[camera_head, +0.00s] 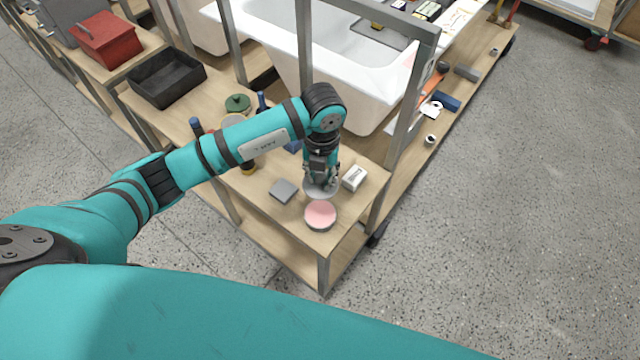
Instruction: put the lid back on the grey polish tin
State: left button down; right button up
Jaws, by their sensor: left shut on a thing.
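The grey polish tin (320,215) stands open near the front corner of the wooden cart top, its pink polish showing. A round grey lid (313,191) is at my left gripper (321,178), just behind the tin. My left gripper points down and is shut on the lid, hiding part of it. The lid is apart from the tin's opening in this view, but I cannot tell how high it is above the wood. My right gripper is not in view.
A small white block-like item (354,178) is close right of the gripper, and a grey square block (284,191) lies to the left. A green-topped pot (238,103) and a black tray (167,77) are further back. A metal post (397,130) rises at the right.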

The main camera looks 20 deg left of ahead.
aim_at(320, 190)
pick_arm(q)
jog(key=f+n, duration=0.1)
jog(key=n, duration=0.1)
jog(key=s+f+n+p, duration=0.1)
jog(key=n, duration=0.2)
jog(key=f+n, duration=0.1)
jog(key=n, duration=0.2)
jog(key=shift+s+d+p, duration=0.2)
jog(key=shift+p, duration=0.15)
jog(key=n, duration=0.1)
jog(key=f+n, duration=0.1)
jog(key=shift+s+f+n, duration=0.1)
jog(key=shift+s+n, duration=0.2)
jog(key=shift+n, duration=0.1)
notch_tip(320, 190, down, 4)
jog(key=b, duration=0.3)
jog(key=shift+f+b, duration=0.25)
jog(key=shift+b, duration=0.1)
jog(key=shift+f+b, duration=0.65)
jog(key=shift+f, duration=0.3)
jog(key=shift+f+p, duration=0.2)
jog(key=shift+p, duration=0.15)
dwell(0.4)
jog(key=c, duration=0.6)
grip_release()
